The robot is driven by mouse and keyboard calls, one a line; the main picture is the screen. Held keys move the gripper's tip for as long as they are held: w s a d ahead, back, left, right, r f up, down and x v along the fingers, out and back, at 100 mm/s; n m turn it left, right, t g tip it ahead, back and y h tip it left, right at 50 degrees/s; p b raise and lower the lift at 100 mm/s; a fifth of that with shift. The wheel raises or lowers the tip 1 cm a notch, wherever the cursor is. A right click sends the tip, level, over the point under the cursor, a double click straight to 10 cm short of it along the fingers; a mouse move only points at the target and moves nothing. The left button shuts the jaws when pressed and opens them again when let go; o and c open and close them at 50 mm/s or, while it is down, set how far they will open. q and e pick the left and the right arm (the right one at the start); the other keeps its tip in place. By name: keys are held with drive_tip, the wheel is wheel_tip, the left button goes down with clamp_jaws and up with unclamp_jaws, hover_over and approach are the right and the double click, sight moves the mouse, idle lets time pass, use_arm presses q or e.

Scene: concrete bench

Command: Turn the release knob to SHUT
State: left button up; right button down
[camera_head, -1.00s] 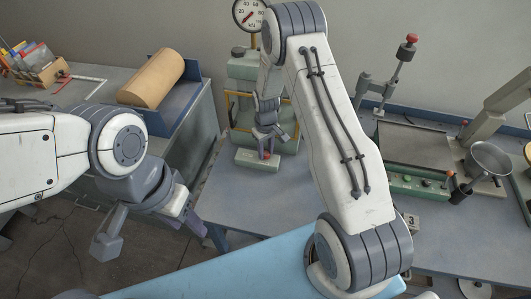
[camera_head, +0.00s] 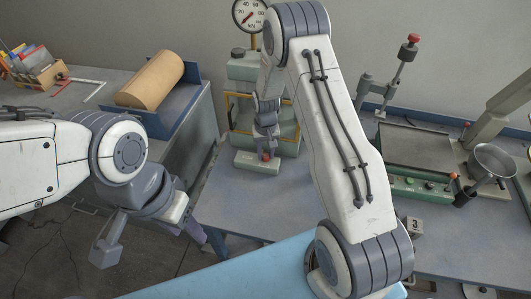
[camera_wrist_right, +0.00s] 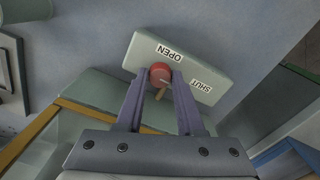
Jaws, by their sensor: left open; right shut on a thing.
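The red release knob (camera_wrist_right: 160,73) sits on a pale green block (camera_wrist_right: 138,48) with white labels OPEN (camera_wrist_right: 170,52) and SHUT (camera_wrist_right: 202,87). A tan stub on the knob points down in the wrist view, at neither label. My right gripper (camera_wrist_right: 161,79) is shut on the knob, one finger on each side. In the head view, the right gripper (camera_head: 266,150) reaches down to the knob (camera_head: 265,157) at the front of the press. My left gripper (camera_head: 207,235) is open and empty, low on the left, apart from the bench; its fingers are partly hidden.
The press with its dial gauge (camera_head: 250,14) stands behind the block. A blue tray (camera_head: 195,92) with a tan roll (camera_head: 151,80) is on the left. The middle bench surface (camera_head: 250,205) is clear.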

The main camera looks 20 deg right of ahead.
sight(266, 155)
drive_tip(key=c, duration=0.5)
unclamp_jaws()
drive_tip(key=shift+c, duration=0.2)
wheel_tip(266, 155, up, 10)
drive_tip(key=b, duration=0.2)
drive_tip(key=shift+r, duration=0.25)
